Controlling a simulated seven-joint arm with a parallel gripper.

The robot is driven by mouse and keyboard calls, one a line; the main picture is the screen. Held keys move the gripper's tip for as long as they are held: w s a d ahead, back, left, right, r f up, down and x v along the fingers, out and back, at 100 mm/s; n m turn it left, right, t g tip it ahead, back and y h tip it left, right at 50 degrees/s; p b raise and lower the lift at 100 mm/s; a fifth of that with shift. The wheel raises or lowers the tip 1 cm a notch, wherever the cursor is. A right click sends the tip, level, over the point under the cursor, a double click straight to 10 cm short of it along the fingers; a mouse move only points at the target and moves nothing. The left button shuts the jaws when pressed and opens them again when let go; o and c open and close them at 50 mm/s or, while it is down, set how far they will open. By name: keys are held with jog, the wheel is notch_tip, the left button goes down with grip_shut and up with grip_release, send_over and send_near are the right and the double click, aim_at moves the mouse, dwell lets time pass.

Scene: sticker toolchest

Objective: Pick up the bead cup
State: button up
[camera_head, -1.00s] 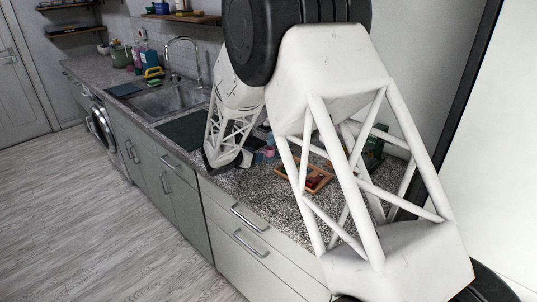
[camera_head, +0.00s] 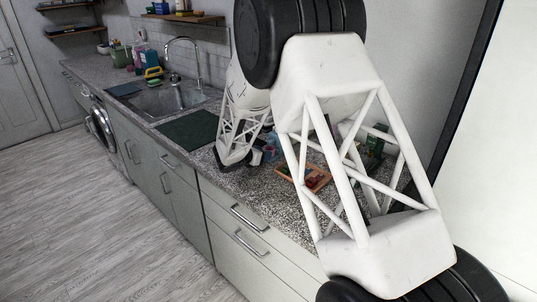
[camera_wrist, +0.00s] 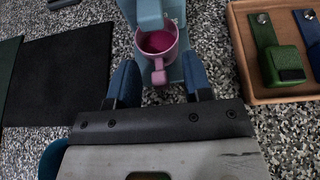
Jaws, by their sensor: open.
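The bead cup, a pink cup (camera_wrist: 158,42) with a darker magenta inside, shows in the wrist view at the top middle. Its handle points toward my gripper (camera_wrist: 159,80). The cup sits at a light blue stand (camera_wrist: 148,12), whose upper part overhangs the cup's far rim. My gripper is open, with one dark blue finger on each side, just short of the cup body. The handle end lies between the fingertips' lines. I cannot tell whether anything touches. In the head view my arm hides the cup.
A wooden tray (camera_wrist: 240,55) with green and blue strapped pieces stands to the right of the cup. It also shows in the head view (camera_head: 283,171). A dark mat (camera_wrist: 55,70) lies to the left. Speckled counter (camera_wrist: 290,135) is bare in front of the tray.

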jog(key=shift+c, duration=0.3)
grip_shut()
jog(key=shift+r, duration=0.15)
jog(key=shift+r, duration=0.2)
jog(key=s+a, duration=2.2)
jog(key=s, duration=0.1)
jog(key=shift+s, duration=0.15)
